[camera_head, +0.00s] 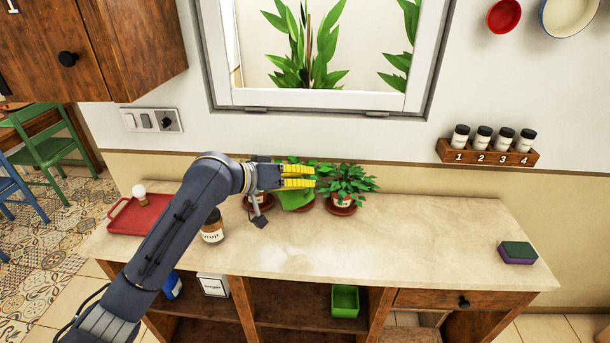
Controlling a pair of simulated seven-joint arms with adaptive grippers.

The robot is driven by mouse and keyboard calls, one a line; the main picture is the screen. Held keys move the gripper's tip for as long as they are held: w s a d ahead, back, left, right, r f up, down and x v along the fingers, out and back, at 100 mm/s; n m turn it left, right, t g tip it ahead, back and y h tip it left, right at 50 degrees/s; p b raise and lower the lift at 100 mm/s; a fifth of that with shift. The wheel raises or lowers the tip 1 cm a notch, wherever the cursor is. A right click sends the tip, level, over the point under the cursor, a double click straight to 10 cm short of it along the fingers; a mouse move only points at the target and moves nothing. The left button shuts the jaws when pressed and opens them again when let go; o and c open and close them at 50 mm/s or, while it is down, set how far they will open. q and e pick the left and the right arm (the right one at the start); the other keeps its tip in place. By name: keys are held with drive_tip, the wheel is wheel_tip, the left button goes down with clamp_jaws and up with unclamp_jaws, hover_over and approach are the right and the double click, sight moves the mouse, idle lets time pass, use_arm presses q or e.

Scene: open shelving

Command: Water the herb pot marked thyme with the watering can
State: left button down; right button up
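My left gripper (300,176), with yellow finger pads, reaches in over the row of herb pots at the back of the counter. Its fingers are close together. A bright green body, which looks like the watering can (296,201), hangs tilted just under the fingers and covers most of the middle herb pot (304,209). The right herb pot (342,200) stands upright on a red saucer, leafy and labelled. The left herb pot (265,201) is partly behind the gripper. I cannot read which pot says thyme. My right gripper is out of view.
A brown jar (212,227) stands beside my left forearm, and a red tray (126,217) with a white-topped item lies at the left. A sponge (517,252) lies far right. A spice rack (487,152) hangs on the wall.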

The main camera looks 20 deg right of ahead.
use_arm(q)
wheel_tip(320, 180, down, 12)
drive_tip(key=s+m+t+y, duration=0.1)
drive_tip(key=m+t, duration=0.2)
drive_tip(key=m, duration=0.1)
drive_tip(key=shift+d+m+y, duration=0.25)
drive_tip(key=shift+m+y, duration=0.15)
idle(0.3)
idle(0.5)
